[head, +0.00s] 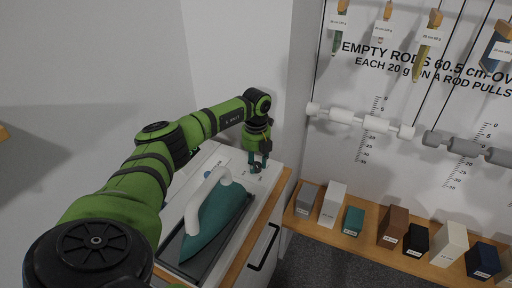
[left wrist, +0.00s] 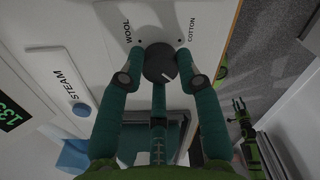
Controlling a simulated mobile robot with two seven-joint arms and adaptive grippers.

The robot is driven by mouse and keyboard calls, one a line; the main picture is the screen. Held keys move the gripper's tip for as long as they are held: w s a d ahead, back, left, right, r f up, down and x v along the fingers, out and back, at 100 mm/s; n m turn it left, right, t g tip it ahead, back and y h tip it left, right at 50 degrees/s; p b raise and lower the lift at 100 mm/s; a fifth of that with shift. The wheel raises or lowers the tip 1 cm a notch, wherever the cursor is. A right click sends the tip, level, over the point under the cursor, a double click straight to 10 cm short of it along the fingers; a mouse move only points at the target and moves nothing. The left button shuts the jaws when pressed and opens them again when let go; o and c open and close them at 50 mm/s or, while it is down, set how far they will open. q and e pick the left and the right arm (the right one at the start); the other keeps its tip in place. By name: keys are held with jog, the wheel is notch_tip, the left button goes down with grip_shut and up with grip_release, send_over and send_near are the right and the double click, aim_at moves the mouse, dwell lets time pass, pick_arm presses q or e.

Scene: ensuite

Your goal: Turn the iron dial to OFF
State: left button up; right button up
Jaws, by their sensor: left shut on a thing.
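The dial (left wrist: 157,60) is a dark round knob with a white pointer line, set on a white panel. The words WOOL and COTTON are printed beyond it, and no OFF mark is readable. The pointer line slants toward the lower right in the left wrist view. My left gripper (left wrist: 160,68) has one teal finger on each side of the dial and is shut on it. In the head view the left gripper (head: 258,163) is at the panel's far end and mostly hides the dial. The teal iron (head: 217,222) with a white handle rests on a dark plate nearer me.
A blue STEAM button (left wrist: 81,109) and a green-digit display (left wrist: 14,112) are on the panel. A wooden shelf (head: 360,238) with several blocks stands to the right, below hanging rods. A small green and black arm, probably my right, shows at the left wrist view's right.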

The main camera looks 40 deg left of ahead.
aim_at(256, 165)
pick_arm(q)
jog(key=shift+s+f, duration=0.1)
jog(key=o, duration=1.1)
jog(key=shift+o, duration=0.2)
notch_tip(256, 165, up, 12)
